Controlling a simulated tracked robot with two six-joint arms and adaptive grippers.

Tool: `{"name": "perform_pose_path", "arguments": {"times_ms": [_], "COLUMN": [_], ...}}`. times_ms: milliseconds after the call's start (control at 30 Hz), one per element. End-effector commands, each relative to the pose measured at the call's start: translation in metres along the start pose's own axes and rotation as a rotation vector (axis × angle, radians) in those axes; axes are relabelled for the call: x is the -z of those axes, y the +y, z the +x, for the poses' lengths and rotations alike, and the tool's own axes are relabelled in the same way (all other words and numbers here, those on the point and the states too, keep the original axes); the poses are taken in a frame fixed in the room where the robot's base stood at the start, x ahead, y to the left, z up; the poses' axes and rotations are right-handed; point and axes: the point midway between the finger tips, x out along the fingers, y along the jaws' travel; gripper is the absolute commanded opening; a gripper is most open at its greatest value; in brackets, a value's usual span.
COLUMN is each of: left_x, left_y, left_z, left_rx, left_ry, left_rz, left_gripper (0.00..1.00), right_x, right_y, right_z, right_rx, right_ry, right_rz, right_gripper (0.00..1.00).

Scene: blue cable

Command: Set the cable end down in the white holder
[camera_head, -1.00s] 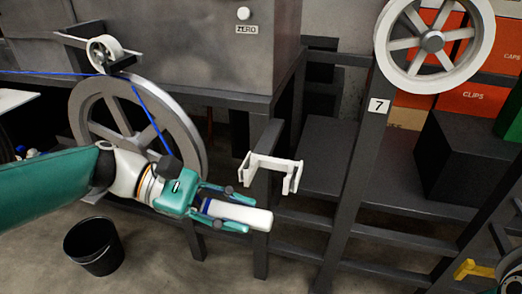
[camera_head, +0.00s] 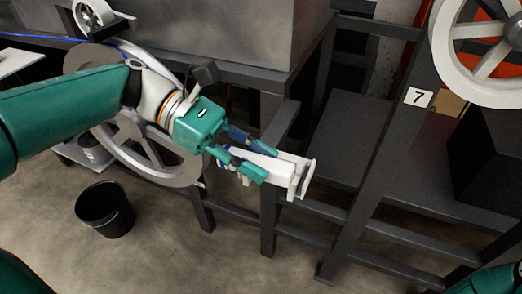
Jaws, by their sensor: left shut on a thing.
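My left gripper (camera_head: 252,160) is shut on the white cable end (camera_head: 262,166), a thick light cylinder with some blue by the fingers. The white holder (camera_head: 303,180), a small bracket with upright prongs, stands at the end of a dark beam. The cable end overlaps the holder in the picture, and its front part lies at or over the holder. I cannot tell whether it touches or rests in it. The blue cable (camera_head: 122,46) shows at upper left; the rest is mostly hidden behind my left arm.
A large grey wheel (camera_head: 184,176) stands behind my left arm, with a small pulley (camera_head: 93,14) above it. A black bucket (camera_head: 104,209) is on the floor. A dark post with a "7" label (camera_head: 419,97) and a white wheel (camera_head: 440,45) are at right.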

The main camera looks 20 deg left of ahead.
Motion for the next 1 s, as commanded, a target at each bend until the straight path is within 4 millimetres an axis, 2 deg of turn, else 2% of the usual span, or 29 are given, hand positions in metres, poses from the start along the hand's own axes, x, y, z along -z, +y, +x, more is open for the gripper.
{"name": "perform_pose_path", "arguments": {"times_ms": [700,1000], "left_x": [0.009,0.035], "left_y": [0.069,0.069], "left_z": [0.015,0.025], "left_rx": [0.024,0.024], "left_ry": [-0.001,-0.001], "left_rz": [0.01,0.009], "left_gripper": [0.0,0.0], "right_x": [0.0,0.0], "right_y": [0.0,0.004], "right_z": [-0.001,0.01], "right_rx": [0.0,0.0], "right_ry": [0.0,0.0], "right_rz": [0.0,0.0], "right_gripper": [0.0,0.0]}}
